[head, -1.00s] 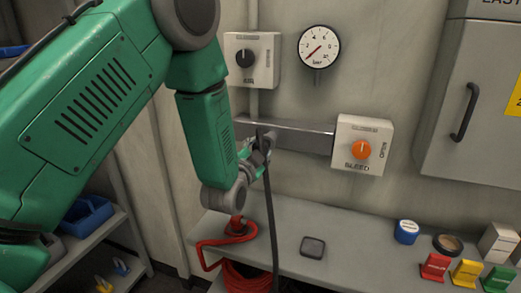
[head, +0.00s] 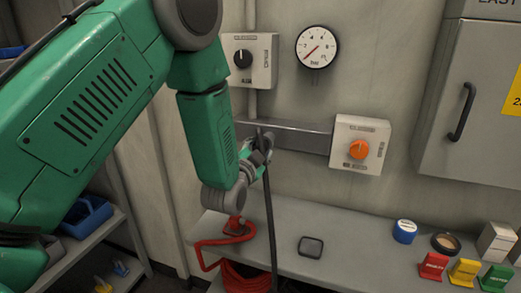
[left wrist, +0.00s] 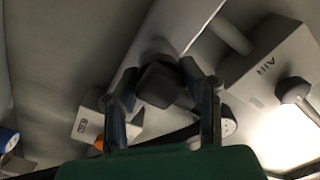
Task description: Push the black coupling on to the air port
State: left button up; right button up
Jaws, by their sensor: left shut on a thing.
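My left gripper (head: 262,148) is in front of the metal rail (head: 300,137) on the wall, between the two control boxes. It is shut on the black coupling, which shows as a dark, blunt piece (left wrist: 160,85) between the two fingers in the left wrist view. A black hose (head: 269,215) hangs down from the gripper past the bench edge. The air port is hidden behind the gripper and coupling, so I cannot tell whether the coupling is touching it or seated. My right gripper is not in view.
A box with a black knob (head: 243,59), labelled AIR in the left wrist view (left wrist: 268,65), is above left. The BLEED box with an orange knob (head: 358,149) is right. A gauge (head: 317,47) is above. A red hose (head: 225,245) and dark square item (head: 311,247) lie below.

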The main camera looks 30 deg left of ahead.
pick_arm(q)
jog(key=shift+w, duration=0.45)
jog(key=o, duration=1.1)
jog(key=shift+s, duration=0.1)
jog(key=shift+s, duration=0.3)
jog(key=v, duration=1.1)
jog(key=shift+f, duration=0.1)
